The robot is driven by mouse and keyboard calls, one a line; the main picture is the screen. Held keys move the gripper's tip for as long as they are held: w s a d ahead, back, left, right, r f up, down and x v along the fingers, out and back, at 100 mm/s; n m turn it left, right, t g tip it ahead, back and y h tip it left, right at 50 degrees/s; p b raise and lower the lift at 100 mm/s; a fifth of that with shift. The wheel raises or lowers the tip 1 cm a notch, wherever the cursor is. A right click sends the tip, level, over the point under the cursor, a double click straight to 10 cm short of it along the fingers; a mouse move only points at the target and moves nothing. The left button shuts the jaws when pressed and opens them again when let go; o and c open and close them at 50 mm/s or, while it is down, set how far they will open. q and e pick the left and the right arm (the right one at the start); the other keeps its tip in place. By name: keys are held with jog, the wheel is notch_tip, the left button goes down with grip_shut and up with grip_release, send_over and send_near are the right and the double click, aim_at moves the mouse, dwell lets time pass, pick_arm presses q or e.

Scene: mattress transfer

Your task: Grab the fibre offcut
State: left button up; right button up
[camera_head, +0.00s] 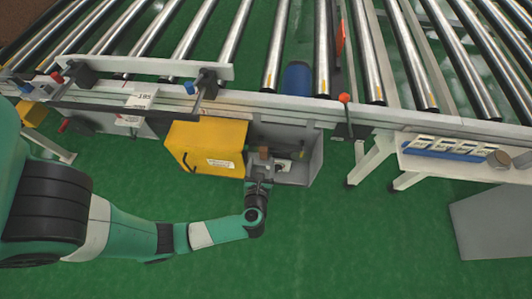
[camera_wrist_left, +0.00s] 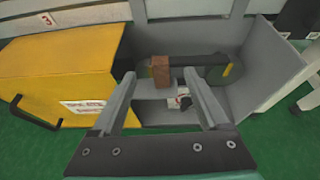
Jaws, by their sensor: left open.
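A small brown block (camera_wrist_left: 160,70), which looks like the fibre offcut, sits in an open grey housing below the conveyor; it also shows in the head view (camera_head: 263,153). My left gripper (camera_head: 258,182) is at the front of the housing. In the left wrist view its two fingers (camera_wrist_left: 159,79) are spread apart, with the brown block between and beyond their tips. Nothing is seen held. A small white piece with dark and red marks (camera_wrist_left: 181,98) lies just in front of the block. My right gripper is in neither view.
A yellow cover (camera_head: 207,148) with a handle stands open left of the housing. The housing's grey side wall (camera_head: 313,160) bounds the right. Conveyor rollers (camera_head: 275,50) run above. A white-topped stand (camera_head: 455,150) with a blue tray is at right. Green floor is clear in front.

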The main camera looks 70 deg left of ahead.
aim_at(264, 150)
pick_arm(q)
jog(key=x, duration=0.1)
jog(key=b+x, duration=0.1)
jog(key=x, duration=0.1)
jog(key=shift+s+a+f, duration=0.2)
jog(key=shift+a+f, duration=0.1)
jog(key=shift+a, duration=0.05)
jog(key=shift+w+a, duration=0.15)
jog(key=shift+a, duration=0.15)
jog(key=shift+w, duration=0.15)
jog(key=shift+w+f+b, duration=0.1)
jog(key=shift+f+b, duration=0.05)
jog(key=shift+b, duration=0.25)
jog(key=b+x, duration=0.1)
jog(key=x, duration=0.1)
jog(key=b+x, duration=0.2)
jog(key=shift+f, duration=0.3)
jog(key=shift+w+a, duration=0.25)
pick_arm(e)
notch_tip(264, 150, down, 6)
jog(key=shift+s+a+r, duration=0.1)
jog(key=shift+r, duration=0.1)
pick_arm(q)
grip_shut()
